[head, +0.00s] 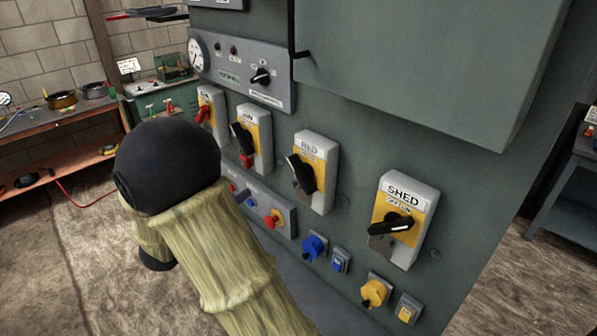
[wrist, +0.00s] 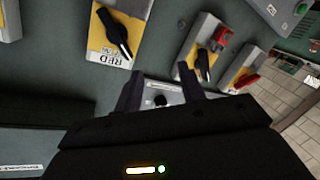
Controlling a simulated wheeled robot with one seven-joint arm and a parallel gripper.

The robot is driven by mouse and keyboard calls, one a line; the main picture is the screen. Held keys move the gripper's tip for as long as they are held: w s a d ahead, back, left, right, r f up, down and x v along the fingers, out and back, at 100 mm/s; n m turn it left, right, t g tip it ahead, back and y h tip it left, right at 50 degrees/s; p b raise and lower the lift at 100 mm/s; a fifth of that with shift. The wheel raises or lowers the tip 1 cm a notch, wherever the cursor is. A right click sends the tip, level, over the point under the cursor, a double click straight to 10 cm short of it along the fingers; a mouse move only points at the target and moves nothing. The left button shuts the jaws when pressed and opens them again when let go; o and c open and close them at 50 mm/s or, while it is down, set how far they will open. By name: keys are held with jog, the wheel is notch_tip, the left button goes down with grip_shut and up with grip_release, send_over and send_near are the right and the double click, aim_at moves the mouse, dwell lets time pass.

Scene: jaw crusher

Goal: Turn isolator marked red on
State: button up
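The isolator marked RED (head: 322,162) is a grey box with a yellow plate on the green panel, third from the left in the head view. Its black handle (head: 303,174) stands steeply slanted, upper end to the left. In the wrist view the RED isolator (wrist: 103,45) appears upside down at upper left, its black handle (wrist: 113,32) slanted. My gripper (wrist: 161,88) is open and empty in the wrist view, with the RED isolator beyond and left of its fingers, apart from them. In the head view my arm hides the gripper.
The SHED isolator (head: 411,200) with a near-level black handle is to the right. Left of RED are an isolator (head: 262,130) with a black handle and red piece, and one with a red handle (head: 204,114). Below are sockets (head: 314,246). A large green box (head: 440,60) juts out above.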

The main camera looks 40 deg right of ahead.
aim_at(296, 173)
jog(key=s+g+h, duration=0.1)
jog(key=s+g, duration=0.1)
jog(key=s+r+m+g+h, duration=0.1)
jog(key=s+g, duration=0.1)
jog(key=shift+r, duration=0.1)
jog(key=d+p, duration=0.1)
jog(key=d, duration=0.4)
jog(key=w+d+p, duration=0.1)
jog(key=d+p, duration=0.1)
jog(key=d, duration=0.4)
jog(key=d+p, duration=0.2)
jog(key=d, duration=0.4)
jog(key=shift+w+d, duration=0.25)
jog(key=shift+w, duration=0.05)
grip_shut()
